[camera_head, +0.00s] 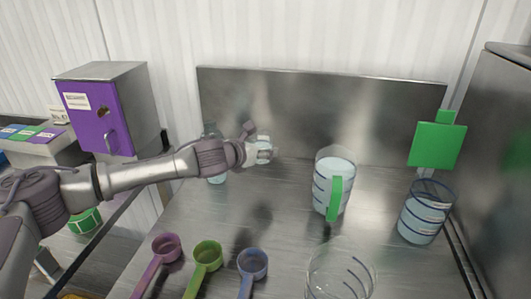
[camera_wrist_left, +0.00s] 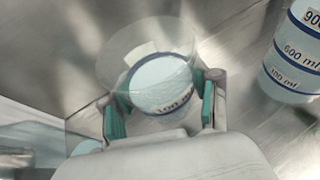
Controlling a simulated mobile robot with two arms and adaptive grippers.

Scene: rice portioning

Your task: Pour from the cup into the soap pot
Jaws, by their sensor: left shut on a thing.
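My left gripper (camera_head: 262,150) is shut on a small clear cup (camera_wrist_left: 152,75) marked 100 ml. In the left wrist view the cup sits between the green finger pads, with pale contents in its lower part. In the head view the cup is mostly hidden by the gripper, above the counter near the back panel. A large clear measuring jug (camera_head: 334,180) with blue lines, pale contents and a green handle stands to its right, apart from it. I cannot tell which vessel is the soap pot. My right gripper is not in view.
A steel counter (camera_head: 200,225) holds pink (camera_head: 166,247), green (camera_head: 207,254) and blue (camera_head: 252,264) scoops at the front. An empty-looking clear vessel (camera_head: 340,275) stands front right. A blue-lined container (camera_head: 424,212) stands at right below a green panel (camera_head: 437,146). A purple-doored cabinet (camera_head: 105,115) is left.

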